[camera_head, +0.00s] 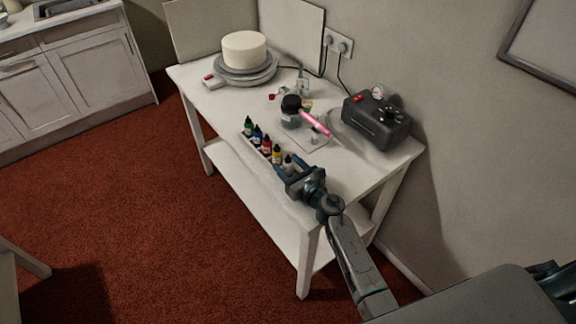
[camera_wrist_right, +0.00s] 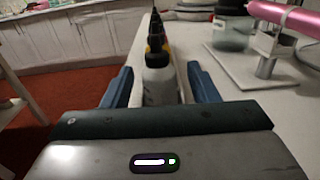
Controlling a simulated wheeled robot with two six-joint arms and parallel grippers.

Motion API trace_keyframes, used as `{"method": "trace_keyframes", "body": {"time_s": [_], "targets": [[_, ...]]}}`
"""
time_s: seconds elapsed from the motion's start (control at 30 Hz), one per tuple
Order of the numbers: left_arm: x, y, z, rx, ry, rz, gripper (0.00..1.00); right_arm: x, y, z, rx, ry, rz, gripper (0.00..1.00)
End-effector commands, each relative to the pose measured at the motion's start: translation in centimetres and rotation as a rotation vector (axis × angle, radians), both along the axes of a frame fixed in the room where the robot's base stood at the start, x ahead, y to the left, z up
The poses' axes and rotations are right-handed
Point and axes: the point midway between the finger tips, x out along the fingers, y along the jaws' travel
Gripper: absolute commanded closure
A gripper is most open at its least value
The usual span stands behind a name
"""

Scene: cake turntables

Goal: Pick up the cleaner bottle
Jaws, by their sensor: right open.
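A pale, clear-looking bottle with a dark cap, which I take for the cleaner bottle (camera_head: 288,168), stands at the near end of a row of bottles on the white table. In the right wrist view the pale bottle (camera_wrist_right: 159,88) is upright between the two blue fingers, with a gap on each side. My right gripper (camera_head: 292,166) is open around it, low over the table's front edge. The gripper also shows in the wrist view (camera_wrist_right: 161,88). My left gripper is not in view.
Yellow (camera_head: 277,155), red (camera_head: 266,144), blue and green bottles continue the row behind. A dark-lidded jar (camera_head: 291,119), a pink airbrush (camera_head: 316,123) on a stand and a black compressor (camera_head: 376,122) stand to the right. A white cake (camera_head: 244,50) sits on a turntable (camera_head: 247,78) at the back.

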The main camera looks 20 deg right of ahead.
Motion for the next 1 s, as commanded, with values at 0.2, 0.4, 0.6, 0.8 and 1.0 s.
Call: {"method": "trace_keyframes", "body": {"time_s": [0.2,0.4,0.6,0.8,1.0], "targets": [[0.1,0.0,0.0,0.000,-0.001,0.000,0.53,0.5,0.2,0.0,0.000,0.000,0.000,0.46],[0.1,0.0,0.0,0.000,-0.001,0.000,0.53,0.5,0.2,0.0,0.000,0.000,0.000,0.68],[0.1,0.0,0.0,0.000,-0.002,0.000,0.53,0.5,0.2,-0.1,0.000,0.000,0.000,0.81],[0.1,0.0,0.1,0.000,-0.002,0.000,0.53,0.5,0.2,0.0,0.000,0.001,0.000,0.81],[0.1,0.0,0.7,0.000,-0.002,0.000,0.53,0.5,0.2,1.2,0.000,0.000,0.000,0.81]]}}
